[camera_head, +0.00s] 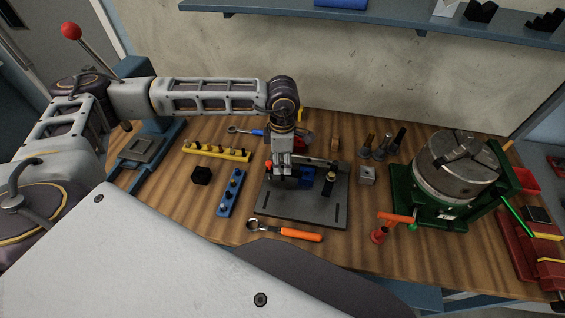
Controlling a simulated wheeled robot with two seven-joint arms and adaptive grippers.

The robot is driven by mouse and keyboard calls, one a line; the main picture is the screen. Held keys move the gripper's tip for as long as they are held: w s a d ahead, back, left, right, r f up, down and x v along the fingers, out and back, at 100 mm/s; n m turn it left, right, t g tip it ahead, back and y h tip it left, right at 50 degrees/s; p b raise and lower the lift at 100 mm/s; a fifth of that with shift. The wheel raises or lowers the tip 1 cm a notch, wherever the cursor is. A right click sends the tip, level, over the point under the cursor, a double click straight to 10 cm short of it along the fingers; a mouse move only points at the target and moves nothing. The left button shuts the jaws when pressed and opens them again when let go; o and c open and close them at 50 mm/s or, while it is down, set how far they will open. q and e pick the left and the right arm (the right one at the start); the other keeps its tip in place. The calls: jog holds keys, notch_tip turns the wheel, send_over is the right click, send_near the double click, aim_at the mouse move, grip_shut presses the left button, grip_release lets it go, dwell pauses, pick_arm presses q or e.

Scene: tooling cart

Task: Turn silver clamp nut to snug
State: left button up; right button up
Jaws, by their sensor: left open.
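My left arm comes in from the left, and its gripper (281,175) points down over the left part of a dark fixture plate (298,212). The gripper is open. It is close to the clamp parts on the plate, and I cannot tell whether it touches them. A red knob (296,163) shows at the gripper. A blue block (307,177) and a dark upright post (329,185) stand on the plate to its right. I cannot make out the silver clamp nut; it may be hidden by the gripper. My right gripper is out of view.
An orange-handled ratchet wrench (287,232) lies in front of the plate. A blue rack (231,193) and a yellow rack (217,151) are to the left. A silver block (367,175) and a large chuck (455,170) on a green base stand to the right.

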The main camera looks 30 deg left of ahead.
pick_arm(q)
jog(key=shift+f, duration=1.05)
grip_shut()
